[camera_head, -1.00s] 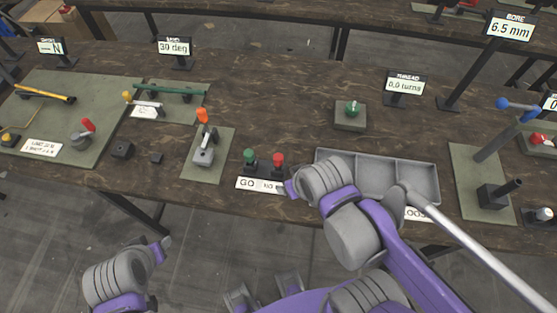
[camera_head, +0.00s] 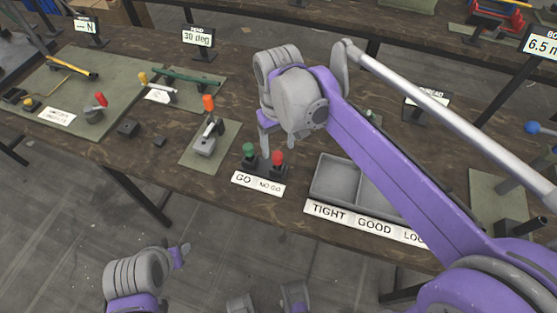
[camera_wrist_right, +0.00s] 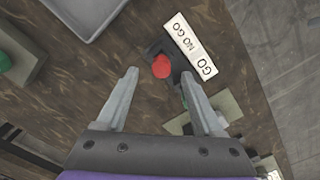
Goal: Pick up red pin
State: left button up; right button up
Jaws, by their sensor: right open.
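The red pin (camera_head: 278,158) stands upright in a dark holder behind the NO GO label, just right of the green pin (camera_head: 249,149). In the right wrist view, the red pin (camera_wrist_right: 161,66) shows from above, ahead of and between the spread fingers. My right gripper (camera_head: 266,135) is open and empty, pointing down above and beside the pins; its fingers (camera_wrist_right: 158,75) also show in the wrist view.
The GO / NO GO label (camera_head: 258,184) lies in front of the pins. A grey sorting tray (camera_head: 335,178) sits to their right, partly behind my right arm. An orange-handled tool (camera_head: 208,104) stands on a green mat (camera_head: 228,135) to their left.

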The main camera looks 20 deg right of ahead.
aim_at(278, 155)
jog(key=shift+a+f+b, duration=0.1)
jog(key=shift+f+b, duration=0.2)
jog(key=shift+f, duration=2.85)
grip_shut()
